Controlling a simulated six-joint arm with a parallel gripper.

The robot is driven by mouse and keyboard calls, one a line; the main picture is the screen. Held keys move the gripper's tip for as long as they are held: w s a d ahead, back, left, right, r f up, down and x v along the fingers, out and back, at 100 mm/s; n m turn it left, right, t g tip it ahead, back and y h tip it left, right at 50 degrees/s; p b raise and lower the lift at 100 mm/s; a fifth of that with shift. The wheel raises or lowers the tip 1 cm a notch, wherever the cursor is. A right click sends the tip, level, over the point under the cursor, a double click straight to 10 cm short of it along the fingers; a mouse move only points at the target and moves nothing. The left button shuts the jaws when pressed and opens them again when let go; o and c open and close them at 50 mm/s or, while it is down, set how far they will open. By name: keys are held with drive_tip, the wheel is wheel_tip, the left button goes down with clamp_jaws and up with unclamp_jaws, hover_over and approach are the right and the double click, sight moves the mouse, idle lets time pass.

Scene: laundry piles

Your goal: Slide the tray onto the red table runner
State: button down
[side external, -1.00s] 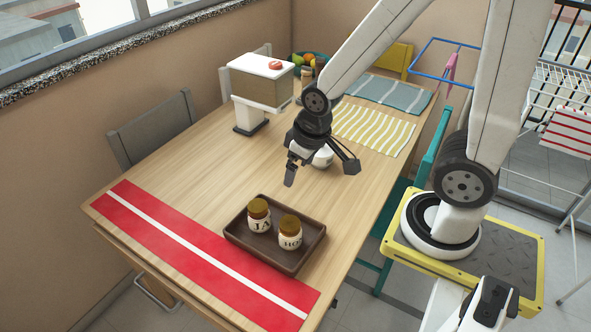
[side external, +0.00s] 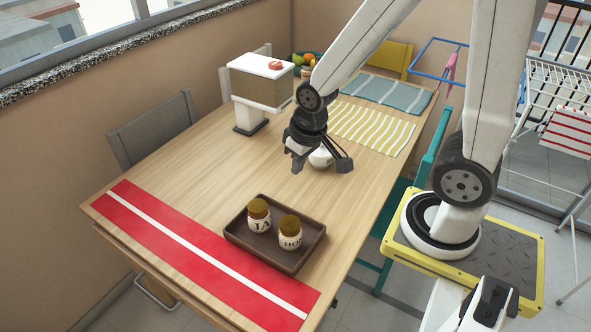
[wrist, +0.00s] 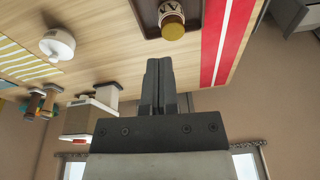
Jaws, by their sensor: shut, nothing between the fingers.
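The dark brown tray (side external: 270,258) lies on the wooden table beside the red table runner, its left edge close to or against the runner's edge. The red runner (side external: 190,250) with a white stripe lies across the near end of the table. My gripper (side external: 298,168) is shut and empty, above the table beyond the tray. In the wrist view my gripper (wrist: 158,75) points toward the tray (wrist: 150,30) and runner (wrist: 215,40).
A white lidded pot (side external: 321,157) sits just behind my gripper. A white-topped box on a stand (side external: 261,85) is farther back. A yellow striped cloth (side external: 372,128) and a blue cloth (side external: 390,94) lie at the far right. The table between gripper and tray is clear.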

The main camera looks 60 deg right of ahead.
drive_tip(key=w+d+f+m+g+y, duration=0.1)
drive_tip(key=w+d+f+m+g, duration=0.1)
drive_tip(key=w+d+f+m, duration=0.5)
drive_tip(key=m+y, duration=0.2)
drive_tip(key=m, duration=0.8)
approach(299, 208)
wheel_tip(299, 208, up, 3)
drive_tip(key=d, duration=0.3)
drive_tip(key=shift+w+a+r, duration=0.1)
drive_tip(key=shift+a+r, duration=0.05)
drive_tip(key=shift+a, duration=0.1)
drive_tip(key=x, duration=1)
drive_tip(key=shift+a, duration=0.2)
drive_tip(key=shift+a+r, duration=0.1)
drive_tip(key=shift+a, duration=1.85)
